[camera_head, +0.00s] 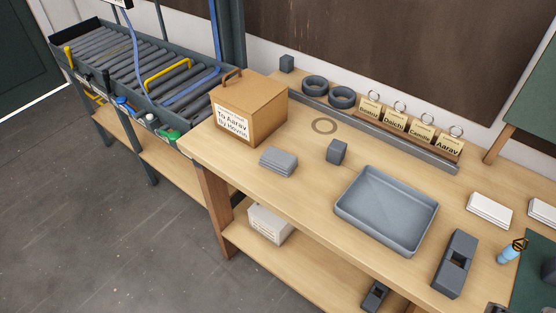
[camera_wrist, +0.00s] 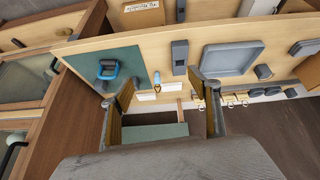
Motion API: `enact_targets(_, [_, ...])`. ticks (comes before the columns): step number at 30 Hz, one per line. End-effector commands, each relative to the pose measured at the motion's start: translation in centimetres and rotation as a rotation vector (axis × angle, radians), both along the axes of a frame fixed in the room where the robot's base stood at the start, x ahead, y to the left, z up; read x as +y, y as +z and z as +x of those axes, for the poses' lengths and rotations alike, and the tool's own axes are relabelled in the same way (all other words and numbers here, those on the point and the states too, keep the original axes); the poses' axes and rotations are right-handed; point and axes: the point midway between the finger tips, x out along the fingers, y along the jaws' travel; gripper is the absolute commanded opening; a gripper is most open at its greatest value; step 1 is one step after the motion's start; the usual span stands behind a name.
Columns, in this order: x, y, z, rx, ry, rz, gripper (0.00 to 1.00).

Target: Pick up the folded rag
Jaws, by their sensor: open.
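A grey folded stack (camera_head: 278,161), which looks like the folded rag, lies flat on the wooden workbench (camera_head: 310,190) in the head view. It is near the front edge, in front of the cardboard box and left of a small dark cube. My gripper (camera_wrist: 163,93) shows only in the wrist view. Its two fingers are wide apart, with nothing held between them. It is well away from the grey stack, above the other end of the bench. A dark grey piece (camera_wrist: 305,47) at the right of the wrist view may be the rag; I cannot tell.
A grey tray (camera_head: 345,207), a dark block (camera_head: 462,249), a cardboard box (camera_head: 235,125) and a cube (camera_head: 337,151) stand on the bench. White folded stacks (camera_head: 489,210) lie at the right. A rail with name tags (camera_head: 421,127) runs along the back.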

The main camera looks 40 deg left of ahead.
Motion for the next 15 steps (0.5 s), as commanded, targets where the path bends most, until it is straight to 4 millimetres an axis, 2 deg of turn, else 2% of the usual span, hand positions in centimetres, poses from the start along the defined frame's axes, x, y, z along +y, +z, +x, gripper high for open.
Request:
enact_targets(5, [-0.5, 1.2, 3.7, -0.046, 0.137, -0.119, 0.61])
enact_targets(15, [0.2, 3.9, 13.1, -0.165, 0.512, -0.435, 0.61])
